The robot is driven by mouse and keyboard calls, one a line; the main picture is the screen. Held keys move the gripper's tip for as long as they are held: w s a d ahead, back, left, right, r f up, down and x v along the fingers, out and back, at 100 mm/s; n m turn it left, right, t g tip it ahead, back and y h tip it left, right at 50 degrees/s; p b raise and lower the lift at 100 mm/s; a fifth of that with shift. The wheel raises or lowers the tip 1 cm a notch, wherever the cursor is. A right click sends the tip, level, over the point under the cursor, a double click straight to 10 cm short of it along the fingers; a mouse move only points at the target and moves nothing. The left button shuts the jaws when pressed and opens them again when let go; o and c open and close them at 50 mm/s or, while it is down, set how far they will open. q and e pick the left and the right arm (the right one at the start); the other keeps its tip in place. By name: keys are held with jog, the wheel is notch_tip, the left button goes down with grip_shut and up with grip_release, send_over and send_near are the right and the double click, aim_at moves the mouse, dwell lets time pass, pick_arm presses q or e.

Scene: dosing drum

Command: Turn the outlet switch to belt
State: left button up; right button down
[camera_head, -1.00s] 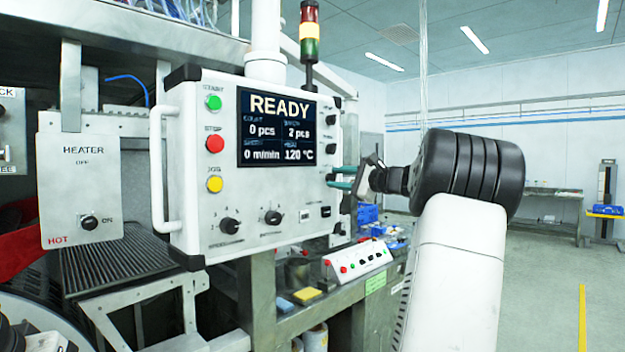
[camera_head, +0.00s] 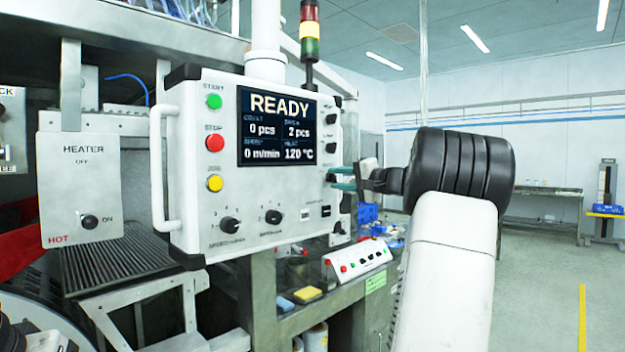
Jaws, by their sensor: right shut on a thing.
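The grey-white control panel (camera_head: 185,235) hangs on a column, and its screen (camera_head: 276,128) reads READY. Several small dark knobs run down its right edge, including an upper one (camera_head: 331,119) and a middle one (camera_head: 331,147). My right gripper (camera_head: 338,178) reaches in from the right, its green fingertips closed on the knob below those. The fingers mostly hide that knob, so I cannot read its label or setting.
Green, red and yellow buttons and two dials (camera_head: 230,225) are on the panel front. A white handle (camera_head: 163,170) is at its left, with a heater box (camera_head: 80,185) beyond. A small button box (camera_head: 358,262) sits on the bench below. Open floor lies to the right.

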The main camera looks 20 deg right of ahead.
jog(key=shift+f+n, duration=0.15)
jog(key=shift+n, duration=1.35)
jog(key=c, duration=1.1)
grip_release()
jog(key=shift+o, duration=0.2)
jog(key=v, duration=0.8)
jog(key=shift+w+a, duration=0.1)
